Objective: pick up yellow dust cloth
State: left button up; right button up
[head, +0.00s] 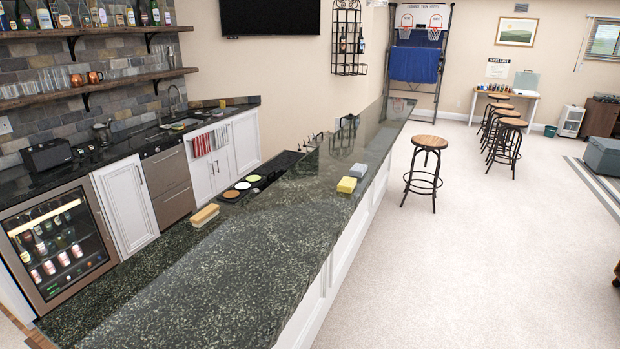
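A small yellow folded cloth (346,185) lies on the dark green speckled bar counter (255,240), near its right edge. It looks like the yellow dust cloth. A grey folded cloth or block (358,170) lies just behind it, close to it. Neither of my grippers shows in the head view, and nothing covers the yellow cloth.
On the lower counter level are a tan wood-backed brush (205,215) and a dark tray with several round pots (243,186). A bar stool (429,145) stands right of the bar. Carpet (470,255) to the right is open.

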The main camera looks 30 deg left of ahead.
aim_at(347, 184)
jog(key=i+j+u, duration=0.1)
jog(key=i, duration=1.45)
jog(key=i+l+u, duration=0.1)
jog(key=i, duration=0.45)
jog(key=i+l+u, duration=0.1)
jog(key=i+l, duration=0.15)
jog(key=i, duration=0.25)
jog(key=i+l+u, duration=0.1)
jog(key=i, duration=0.45)
jog(key=l, duration=0.1)
